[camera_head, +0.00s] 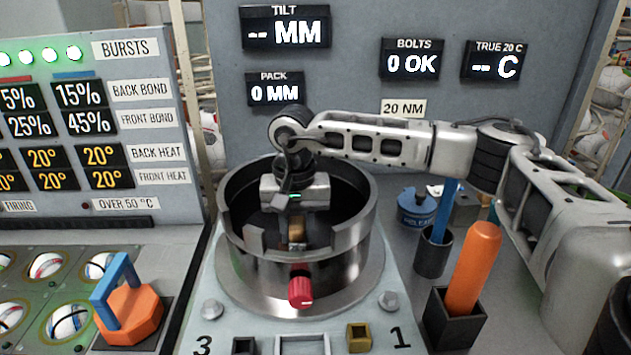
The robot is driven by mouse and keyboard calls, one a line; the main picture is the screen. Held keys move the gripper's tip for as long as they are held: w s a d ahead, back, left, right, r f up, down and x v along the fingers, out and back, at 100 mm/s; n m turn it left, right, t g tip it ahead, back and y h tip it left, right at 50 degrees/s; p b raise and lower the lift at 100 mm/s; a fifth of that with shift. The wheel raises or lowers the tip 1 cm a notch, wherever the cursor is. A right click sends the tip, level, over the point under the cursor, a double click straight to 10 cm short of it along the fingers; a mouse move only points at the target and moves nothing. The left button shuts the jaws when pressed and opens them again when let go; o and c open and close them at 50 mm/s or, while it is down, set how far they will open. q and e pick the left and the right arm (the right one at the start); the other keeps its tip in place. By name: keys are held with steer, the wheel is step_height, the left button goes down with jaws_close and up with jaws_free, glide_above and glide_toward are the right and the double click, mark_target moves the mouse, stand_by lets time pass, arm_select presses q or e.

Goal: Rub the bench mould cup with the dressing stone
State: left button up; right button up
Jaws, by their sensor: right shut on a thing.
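The bench mould cup (240,268) is a round dark metal cup with a notched rim, standing on the pale bench plate in the middle of the view. My right gripper (297,232) points down inside the cup and is shut on a small brownish block, which looks like the dressing stone (296,233). The gripper and the cup's front wall hide part of the stone. I cannot tell whether the stone touches the cup's inner wall or floor. My left gripper is not in view.
A red knob (301,291) sits at the cup's front. An orange handle (473,270) stands in a black holder at right, near a dark pot (433,252) and a blue-topped can (416,207). An orange block with a blue handle (128,311) stands at left, beside a ball tray.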

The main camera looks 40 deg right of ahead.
steer(key=shift+s+d, duration=0.3)
steer(key=shift+d, duration=0.25)
steer(key=shift+s+d, duration=0.25)
steer(key=shift+d, duration=0.25)
step_height(320, 180, up, 3)
steer(key=shift+s+f+p, duration=0.1)
steer(key=shift+f+p, duration=0.1)
steer(key=shift+p, duration=0.35)
steer(key=shift+r, duration=0.35)
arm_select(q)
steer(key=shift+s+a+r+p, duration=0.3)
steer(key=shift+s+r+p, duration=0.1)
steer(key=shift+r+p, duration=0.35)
arm_select(e)
step_height(320, 180, up, 5)
steer(key=shift+f, duration=0.1)
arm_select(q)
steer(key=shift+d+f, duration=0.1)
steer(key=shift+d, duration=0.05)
